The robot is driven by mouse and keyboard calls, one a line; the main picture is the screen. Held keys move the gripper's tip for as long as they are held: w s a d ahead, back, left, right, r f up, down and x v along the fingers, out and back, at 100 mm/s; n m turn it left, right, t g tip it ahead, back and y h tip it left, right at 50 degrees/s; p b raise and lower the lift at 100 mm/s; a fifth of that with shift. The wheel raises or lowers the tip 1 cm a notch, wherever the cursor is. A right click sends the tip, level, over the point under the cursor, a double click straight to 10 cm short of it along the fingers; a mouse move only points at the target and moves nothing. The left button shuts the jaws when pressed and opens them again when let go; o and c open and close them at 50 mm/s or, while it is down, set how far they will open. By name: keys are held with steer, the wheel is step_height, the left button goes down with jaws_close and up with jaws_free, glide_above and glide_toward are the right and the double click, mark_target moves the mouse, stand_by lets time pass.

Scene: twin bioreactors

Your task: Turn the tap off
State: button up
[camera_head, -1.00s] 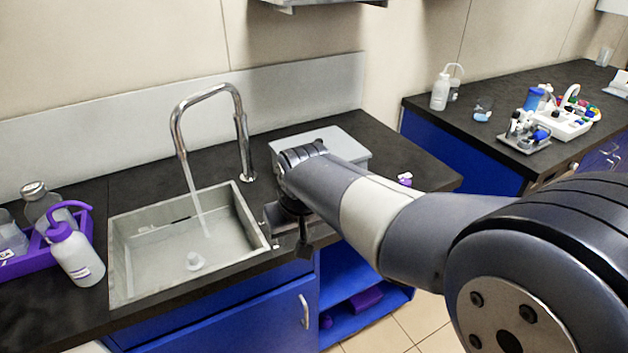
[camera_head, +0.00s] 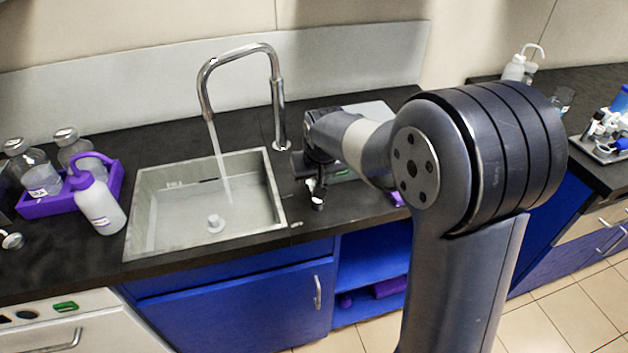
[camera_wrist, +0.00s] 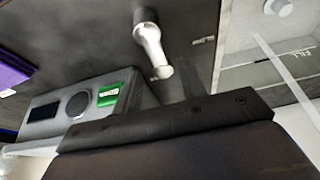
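The chrome tap (camera_head: 277,100) rises behind the sink (camera_head: 135,225) and arches over it. A stream of water (camera_head: 222,170) falls from its spout into the basin. The stream also shows in the wrist view (camera_wrist: 285,70). A small chrome lever-like piece (camera_head: 318,196) stands on the counter right of the sink. It shows larger in the wrist view (camera_wrist: 149,42), just beyond my gripper (camera_wrist: 165,125) and apart from it there. My gripper is low over the counter, right of the sink. Its fingertips are not clearly seen, so its opening cannot be told.
A purple rack (camera_head: 60,203) with bottles and a wash bottle (camera_head: 98,205) stand left of the sink. Blue cabinets (camera_head: 235,305) are below. Another bench (camera_head: 590,80) is at the right.

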steer(key=shift+x, duration=0.9)
steer(key=shift+r, duration=0.1)
steer(key=shift+c, duration=0.2)
jaws_close()
